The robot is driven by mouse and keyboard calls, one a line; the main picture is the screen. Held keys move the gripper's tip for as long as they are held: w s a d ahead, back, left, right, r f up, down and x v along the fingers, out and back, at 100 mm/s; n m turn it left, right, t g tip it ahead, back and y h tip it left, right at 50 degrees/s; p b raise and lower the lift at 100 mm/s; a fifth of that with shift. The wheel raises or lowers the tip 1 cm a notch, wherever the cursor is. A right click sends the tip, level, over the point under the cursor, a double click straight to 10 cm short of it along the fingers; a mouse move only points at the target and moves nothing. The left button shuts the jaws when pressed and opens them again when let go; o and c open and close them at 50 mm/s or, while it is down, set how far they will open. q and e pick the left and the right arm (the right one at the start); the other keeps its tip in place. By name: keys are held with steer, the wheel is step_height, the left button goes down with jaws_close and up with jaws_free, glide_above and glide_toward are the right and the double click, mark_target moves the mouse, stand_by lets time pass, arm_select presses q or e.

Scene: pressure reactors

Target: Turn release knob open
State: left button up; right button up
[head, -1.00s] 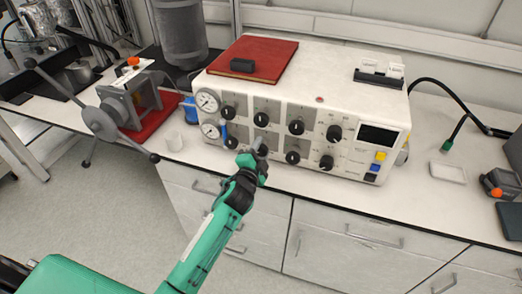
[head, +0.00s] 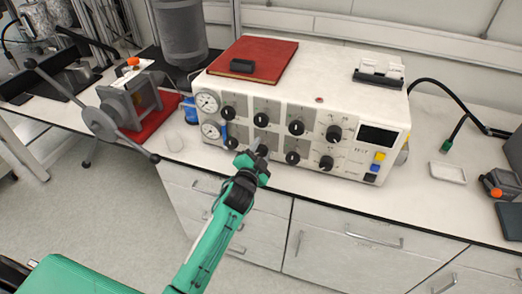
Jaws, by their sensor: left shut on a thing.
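The white control box (head: 350,100) stands on the bench with two rows of black knobs on its front. My left gripper (head: 260,153) is at the lower row, in the second column from the left, and is shut on the knob there. That knob is mostly hidden by the gripper, so its angle cannot be read. The lower knob to its right (head: 292,157) and the upper knob above it (head: 261,119) are clear of the gripper. No label naming the release knob is readable. My right gripper is not in view.
Two round gauges (head: 208,101) sit at the box's left end, with a blue lever (head: 224,133) beside the lower one. A red book (head: 262,58) lies on top.

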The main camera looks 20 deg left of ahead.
arm_select(q)
steer(key=o, duration=1)
steer(key=shift+c, duration=0.2)
steer(key=shift+s+f, duration=0.15)
steer(key=shift+s, duration=0.4)
steer(key=s+b, duration=0.2)
steer(key=s, duration=1)
steer(key=shift+s+a, duration=0.25)
steer(key=shift+s, duration=0.1)
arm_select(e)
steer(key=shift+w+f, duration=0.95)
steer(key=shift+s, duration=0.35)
